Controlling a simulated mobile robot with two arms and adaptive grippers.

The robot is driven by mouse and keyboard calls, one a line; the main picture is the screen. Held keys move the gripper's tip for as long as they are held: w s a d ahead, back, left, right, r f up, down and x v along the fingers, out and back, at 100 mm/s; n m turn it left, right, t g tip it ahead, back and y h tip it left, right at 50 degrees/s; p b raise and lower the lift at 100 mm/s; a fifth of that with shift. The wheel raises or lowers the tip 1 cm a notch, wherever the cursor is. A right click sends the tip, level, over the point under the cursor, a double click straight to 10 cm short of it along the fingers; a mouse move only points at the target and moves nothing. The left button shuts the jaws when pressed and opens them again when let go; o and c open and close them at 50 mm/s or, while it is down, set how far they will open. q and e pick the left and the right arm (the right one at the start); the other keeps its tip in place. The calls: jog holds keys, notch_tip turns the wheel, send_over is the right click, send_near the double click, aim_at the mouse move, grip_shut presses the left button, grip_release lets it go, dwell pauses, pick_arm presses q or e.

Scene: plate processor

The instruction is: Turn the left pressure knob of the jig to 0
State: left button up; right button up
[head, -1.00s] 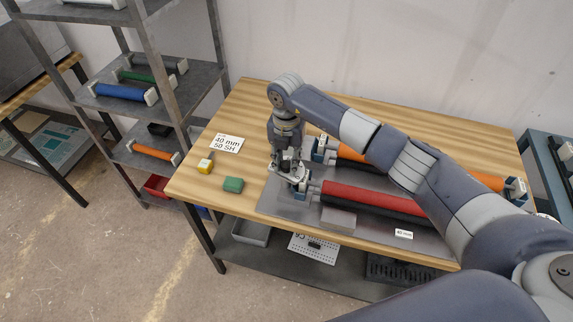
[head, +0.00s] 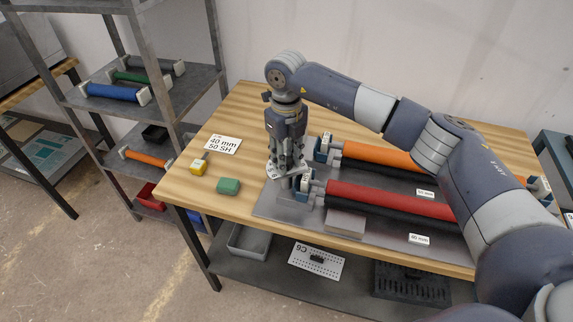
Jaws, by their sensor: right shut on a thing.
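The jig is a grey base plate (head: 268,206) on the wooden table, carrying an orange roller (head: 375,153) and a red roller (head: 395,198) between blue end brackets. The near left bracket (head: 307,188) is at the red roller's left end. My right gripper (head: 284,174) points down just left of this bracket. It is shut on the left pressure knob, which its fingers mostly hide. The knob's setting cannot be read. My left gripper is out of view.
A yellow block (head: 198,168), a green block (head: 228,186) and a "40 mm 50 SH" card (head: 222,145) lie on the table left of the jig. A grey block (head: 345,223) sits at the plate's front. A shelf rack (head: 185,80) with rollers stands at left.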

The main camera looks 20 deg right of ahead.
jog(key=n+b, duration=0.4)
jog(key=n, duration=0.1)
jog(key=shift+f+n, duration=0.15)
jog(key=shift+n, duration=0.15)
jog(key=shift+n+b, duration=1)
jog(key=shift+n, duration=1.2)
jog(key=o, duration=1)
jog(key=shift+o, duration=0.2)
jog(key=shift+r, duration=0.45)
notch_tip(320, 180, up, 11)
jog(key=shift+r, duration=0.2)
